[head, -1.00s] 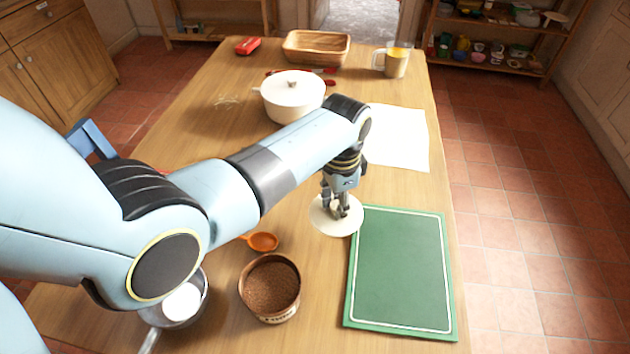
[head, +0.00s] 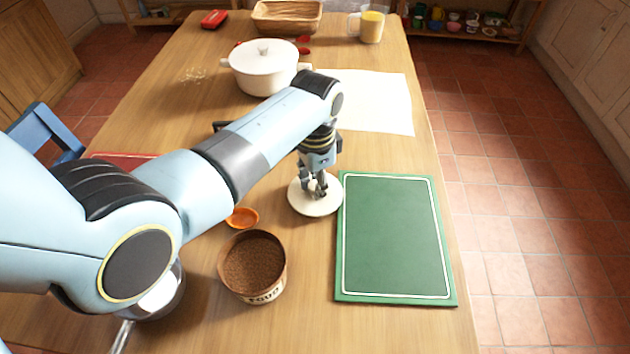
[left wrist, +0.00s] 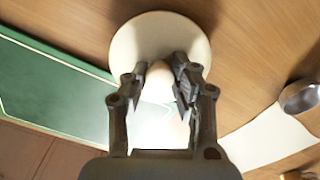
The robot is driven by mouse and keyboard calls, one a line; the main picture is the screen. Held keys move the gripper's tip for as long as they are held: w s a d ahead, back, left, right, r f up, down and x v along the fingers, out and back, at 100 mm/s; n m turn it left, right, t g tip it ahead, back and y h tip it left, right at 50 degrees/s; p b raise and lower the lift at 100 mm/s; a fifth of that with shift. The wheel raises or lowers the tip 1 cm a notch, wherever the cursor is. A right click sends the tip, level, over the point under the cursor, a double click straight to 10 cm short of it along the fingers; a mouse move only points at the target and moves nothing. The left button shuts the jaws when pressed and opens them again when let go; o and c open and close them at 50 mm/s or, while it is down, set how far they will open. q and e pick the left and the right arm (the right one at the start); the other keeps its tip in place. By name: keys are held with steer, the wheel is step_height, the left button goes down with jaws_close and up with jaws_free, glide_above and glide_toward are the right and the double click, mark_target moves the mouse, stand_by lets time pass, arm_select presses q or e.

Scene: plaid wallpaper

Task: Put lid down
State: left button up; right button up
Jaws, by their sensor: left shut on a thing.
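A round cream lid (head: 303,205) is beside the top left corner of the green board (head: 395,240). My left gripper (head: 321,192) points down over it and is shut on its knob. In the left wrist view the lid (left wrist: 130,45) lies under the fingertips (left wrist: 162,88), with the pale knob between them. I cannot tell whether the lid touches the table or hangs just above it. An open round canister (head: 266,293) full of brown grounds stands nearer, below the lid in the head view. My right gripper is not in view.
A white pot (head: 262,75) with its own lid stands behind my forearm. A white sheet (head: 375,100) lies behind the green board. An orange scoop (head: 242,217) lies by the canister. A metal pan (head: 175,300) is at front left. A glass mug (head: 370,26) stands far back.

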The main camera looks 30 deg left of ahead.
arm_select(q)
steer(key=shift+f, duration=0.2)
steer(key=o, duration=0.6)
steer(key=shift+o, duration=1.7)
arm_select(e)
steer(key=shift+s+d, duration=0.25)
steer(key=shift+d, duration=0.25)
arm_select(q)
steer(key=shift+r, duration=0.15)
steer(key=shift+r, duration=0.4)
step_height(320, 180, up, 12)
steer(key=p, duration=0.1)
steer(key=shift+p, duration=0.4)
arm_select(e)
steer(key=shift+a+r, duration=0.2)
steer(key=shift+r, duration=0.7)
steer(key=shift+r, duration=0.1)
